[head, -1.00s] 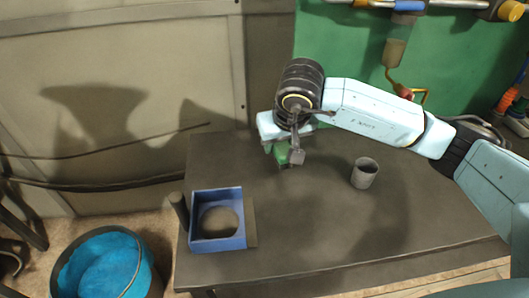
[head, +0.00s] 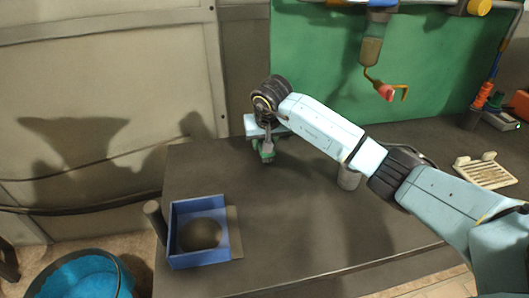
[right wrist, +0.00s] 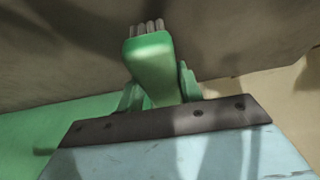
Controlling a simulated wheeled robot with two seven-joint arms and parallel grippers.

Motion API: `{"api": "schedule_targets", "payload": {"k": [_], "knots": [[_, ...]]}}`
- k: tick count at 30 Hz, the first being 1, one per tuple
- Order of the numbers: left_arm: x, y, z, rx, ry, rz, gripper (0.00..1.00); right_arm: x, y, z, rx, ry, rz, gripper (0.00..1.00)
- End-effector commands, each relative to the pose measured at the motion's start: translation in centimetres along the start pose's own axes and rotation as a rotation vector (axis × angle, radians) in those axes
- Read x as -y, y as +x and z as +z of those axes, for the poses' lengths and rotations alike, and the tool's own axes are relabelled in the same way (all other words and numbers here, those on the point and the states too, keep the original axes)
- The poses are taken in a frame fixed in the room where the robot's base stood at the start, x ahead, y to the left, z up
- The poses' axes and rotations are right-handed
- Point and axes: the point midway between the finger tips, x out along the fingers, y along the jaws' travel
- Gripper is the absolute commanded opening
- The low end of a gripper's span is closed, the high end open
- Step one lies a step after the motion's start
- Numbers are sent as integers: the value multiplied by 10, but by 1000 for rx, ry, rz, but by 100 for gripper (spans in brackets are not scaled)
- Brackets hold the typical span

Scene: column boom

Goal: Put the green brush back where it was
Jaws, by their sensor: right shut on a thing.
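My right gripper (right wrist: 160,88) is shut on the green brush (right wrist: 151,66), with a green finger on each side of it. The brush's grey bristles (right wrist: 147,27) point away from the gripper in the right wrist view. In the head view my right gripper (head: 264,146) is over the back left part of the dark table. There the brush is small and partly hidden by the wrist, so I cannot tell whether it touches the table. My left gripper is not in view.
A grey cup (head: 349,179) is partly hidden behind my right forearm. A pale slotted rack (head: 485,171) lies at the right. A blue-lined bucket (head: 82,276) stands left of the table. The table's middle is clear.

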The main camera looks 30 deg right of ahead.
Motion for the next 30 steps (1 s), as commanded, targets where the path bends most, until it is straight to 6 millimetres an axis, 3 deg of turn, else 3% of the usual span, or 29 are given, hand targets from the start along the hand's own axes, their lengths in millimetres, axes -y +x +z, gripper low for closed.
{"api": "schedule_targets", "payload": {"k": [7, 19, 20, 24, 30], "knots": [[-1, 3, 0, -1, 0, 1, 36, 0, 30, 14, 4, 0, 0, 15], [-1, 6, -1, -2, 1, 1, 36, 0, 36, 15, -1, -1, 1, 15], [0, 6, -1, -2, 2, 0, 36, 0, 36, 15, 0, -1, 1, 39], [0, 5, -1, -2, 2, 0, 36, 0, 35, 15, 0, 0, 1, 57], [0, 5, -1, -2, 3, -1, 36, 0, 35, 15, 1, -1, 0, 58]]}}
